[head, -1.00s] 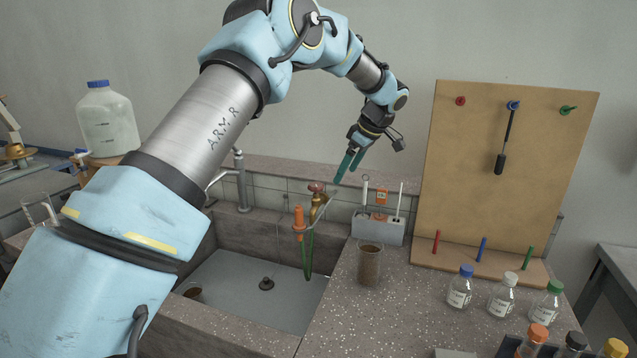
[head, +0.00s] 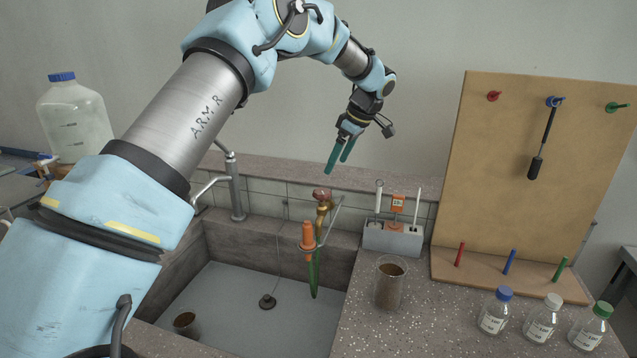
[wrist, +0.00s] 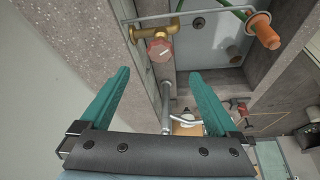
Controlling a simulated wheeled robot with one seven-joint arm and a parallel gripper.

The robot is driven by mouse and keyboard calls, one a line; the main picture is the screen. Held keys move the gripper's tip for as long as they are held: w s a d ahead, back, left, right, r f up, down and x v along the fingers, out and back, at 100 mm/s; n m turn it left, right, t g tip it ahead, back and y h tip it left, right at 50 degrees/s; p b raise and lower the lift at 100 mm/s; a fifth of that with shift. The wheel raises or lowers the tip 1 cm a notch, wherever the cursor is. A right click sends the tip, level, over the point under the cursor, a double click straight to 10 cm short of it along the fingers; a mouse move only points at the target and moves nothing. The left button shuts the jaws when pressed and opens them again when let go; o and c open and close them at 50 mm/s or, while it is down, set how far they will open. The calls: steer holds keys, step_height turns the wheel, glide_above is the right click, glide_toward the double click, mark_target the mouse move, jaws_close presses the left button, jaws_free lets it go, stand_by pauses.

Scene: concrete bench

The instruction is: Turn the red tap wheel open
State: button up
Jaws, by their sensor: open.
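The red tap wheel (head: 322,194) sits on top of a brass tap (head: 322,213) at the back edge of the sink. In the wrist view the wheel (wrist: 160,48) shows its face, just beyond and between my fingertips. My gripper (head: 336,166) has two teal fingers and is above the wheel, a little to its right in the head view. In the wrist view my gripper (wrist: 160,73) is open and empty, with a finger on either side. The fingers appear apart from the wheel. Its turned position cannot be told.
An orange nozzle (head: 307,236) with a green hose hangs at the sink (head: 240,290). A grey faucet (head: 236,185) stands left of the tap. A grey holder (head: 392,238), a brown-filled beaker (head: 390,283) and a pegboard (head: 510,170) stand right. The wall is close behind.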

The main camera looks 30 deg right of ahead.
mark_target(324, 192)
steer(key=p+x, duration=0.3)
steer(key=x, duration=0.7)
steer(key=shift+w+a+f+p, duration=0.1)
steer(key=shift+f+p, duration=0.1)
steer(key=shift+p, duration=0.2)
steer(key=shift+c, duration=0.3)
steer(key=c, duration=1.3)
steer(key=shift+n, duration=0.3)
